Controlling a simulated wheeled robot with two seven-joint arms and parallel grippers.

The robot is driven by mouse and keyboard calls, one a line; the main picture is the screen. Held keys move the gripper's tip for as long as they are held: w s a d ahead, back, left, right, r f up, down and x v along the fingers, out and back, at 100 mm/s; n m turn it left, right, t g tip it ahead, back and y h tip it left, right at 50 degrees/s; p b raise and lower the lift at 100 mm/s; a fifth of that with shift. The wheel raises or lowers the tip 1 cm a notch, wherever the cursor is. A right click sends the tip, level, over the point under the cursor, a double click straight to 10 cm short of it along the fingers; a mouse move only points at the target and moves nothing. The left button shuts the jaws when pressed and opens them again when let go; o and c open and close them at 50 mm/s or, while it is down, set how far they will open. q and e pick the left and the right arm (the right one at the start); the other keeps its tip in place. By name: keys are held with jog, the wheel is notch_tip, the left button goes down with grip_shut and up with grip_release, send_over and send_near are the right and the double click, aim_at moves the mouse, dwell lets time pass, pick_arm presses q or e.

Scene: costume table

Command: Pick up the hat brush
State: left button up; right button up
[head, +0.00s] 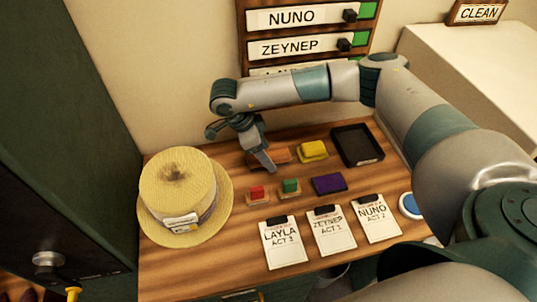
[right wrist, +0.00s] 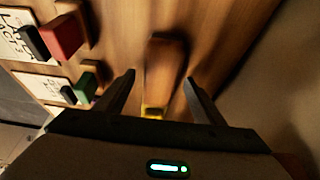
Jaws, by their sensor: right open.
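The hat brush (head: 280,155), a brown wooden block shape, lies on the table near the wall, partly hidden behind my right gripper (head: 268,166). In the right wrist view the hat brush (right wrist: 165,62) lies lengthwise, slightly blurred, in line with the gap between the two fingers. My right gripper (right wrist: 159,79) is open and empty, pointing down above the brush. I cannot tell the exact height between fingertips and brush. My left gripper is not in view.
A straw hat (head: 178,185) stands at left. Red (head: 257,192) and green (head: 290,186) blocks, a purple pad (head: 328,184) and clipboards (head: 331,230) lie in front.

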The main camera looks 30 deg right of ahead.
jog(key=shift+f, duration=0.15)
dwell(0.3)
jog(key=c, duration=1.2)
